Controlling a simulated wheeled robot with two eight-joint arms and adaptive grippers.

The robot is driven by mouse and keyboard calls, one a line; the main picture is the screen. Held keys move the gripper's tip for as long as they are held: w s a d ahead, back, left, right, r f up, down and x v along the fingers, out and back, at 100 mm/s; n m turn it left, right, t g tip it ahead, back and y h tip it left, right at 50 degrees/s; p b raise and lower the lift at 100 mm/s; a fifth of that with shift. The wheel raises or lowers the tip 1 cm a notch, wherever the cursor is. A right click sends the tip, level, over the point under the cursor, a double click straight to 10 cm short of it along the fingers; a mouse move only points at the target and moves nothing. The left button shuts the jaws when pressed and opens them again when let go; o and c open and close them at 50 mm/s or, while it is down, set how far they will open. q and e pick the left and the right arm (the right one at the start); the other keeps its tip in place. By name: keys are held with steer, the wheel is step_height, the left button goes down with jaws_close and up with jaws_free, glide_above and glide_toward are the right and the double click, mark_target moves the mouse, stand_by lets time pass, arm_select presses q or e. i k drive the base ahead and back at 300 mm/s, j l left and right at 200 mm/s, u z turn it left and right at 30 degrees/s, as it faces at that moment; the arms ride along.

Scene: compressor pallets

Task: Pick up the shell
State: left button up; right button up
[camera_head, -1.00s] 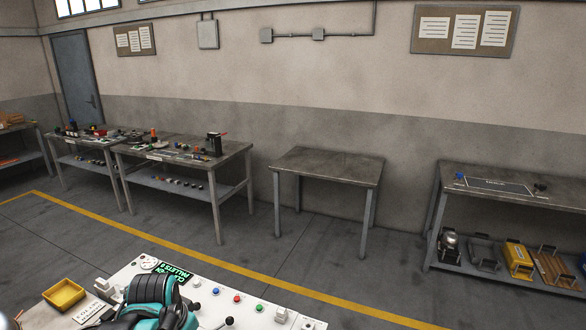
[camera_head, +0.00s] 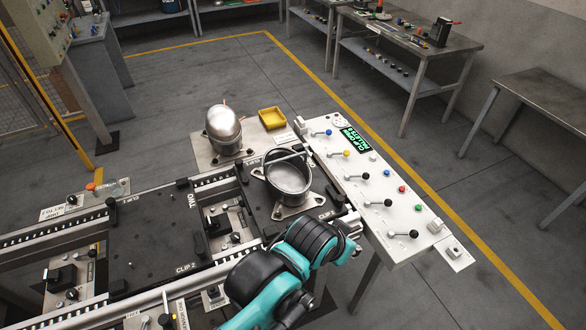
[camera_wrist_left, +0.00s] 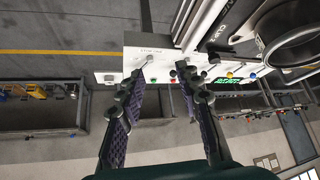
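Two metal shell parts show in the head view. A shiny domed shell (camera_head: 223,128) stands on a grey plate at the back. An open, dark-rimmed round shell (camera_head: 289,178) sits on a footed base at the pallet's right end, beside the control panel. Its rim also shows at the upper right of the left wrist view (camera_wrist_left: 272,34). My left gripper (camera_wrist_left: 159,84) is open and empty in the wrist view, apart from the shells. One teal arm of mine reaches in at the bottom of the head view; its fingers are not clear there. My right gripper is not identifiable.
A white control panel (camera_head: 382,198) with colored levers lies right of the open shell. A yellow tray (camera_head: 272,118) sits behind it. The dark pallet (camera_head: 150,255) with rails and clips lies left of my arm. Benches stand beyond clear floor.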

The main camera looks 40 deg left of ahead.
mark_target(287, 175)
steer(key=u, duration=1.5)
steer(key=i+l+u, duration=0.3)
steer(key=l, duration=0.25)
steer(key=i, duration=0.1)
